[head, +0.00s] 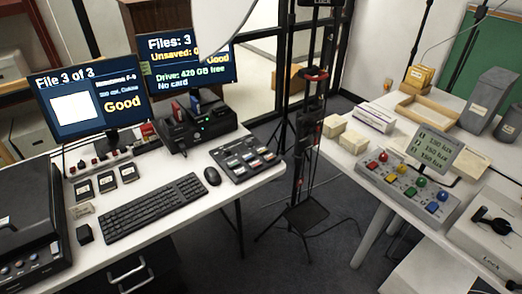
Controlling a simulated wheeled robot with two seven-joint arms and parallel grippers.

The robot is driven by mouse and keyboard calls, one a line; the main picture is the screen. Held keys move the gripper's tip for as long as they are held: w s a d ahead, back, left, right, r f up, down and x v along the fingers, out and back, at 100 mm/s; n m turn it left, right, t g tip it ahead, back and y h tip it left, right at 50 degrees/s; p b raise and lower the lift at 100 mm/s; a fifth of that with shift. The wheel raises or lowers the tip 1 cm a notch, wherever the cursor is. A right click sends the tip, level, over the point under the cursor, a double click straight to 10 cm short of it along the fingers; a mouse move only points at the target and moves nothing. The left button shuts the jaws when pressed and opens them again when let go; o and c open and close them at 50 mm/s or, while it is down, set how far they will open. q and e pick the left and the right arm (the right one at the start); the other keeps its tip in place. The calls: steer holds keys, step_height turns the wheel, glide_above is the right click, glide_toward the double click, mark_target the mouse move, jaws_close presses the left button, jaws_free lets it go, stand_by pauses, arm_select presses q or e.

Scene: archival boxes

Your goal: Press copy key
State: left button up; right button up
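No key can be read as the copy key; labels are too small. A dark keypad (246,158) with several coloured keys lies on the left desk, right of the mouse. A grey control panel (408,189) with red, yellow, green and blue buttons sits on the right table. The left monitor (92,88) reads "File 3 of 3" and "Good". The right monitor (178,62) reads "Files: 3", "Drive: 420 GB free" and "No card"; its unsaved count is partly hidden by a white shape. Neither of my grippers is in view.
The left desk holds a keyboard (153,207), mouse (212,176), black dock (198,122) and scanner (28,225). A dark stand (308,130) rises between the two tables. The right table carries boxes and a small display (434,149). Floor shows between the tables.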

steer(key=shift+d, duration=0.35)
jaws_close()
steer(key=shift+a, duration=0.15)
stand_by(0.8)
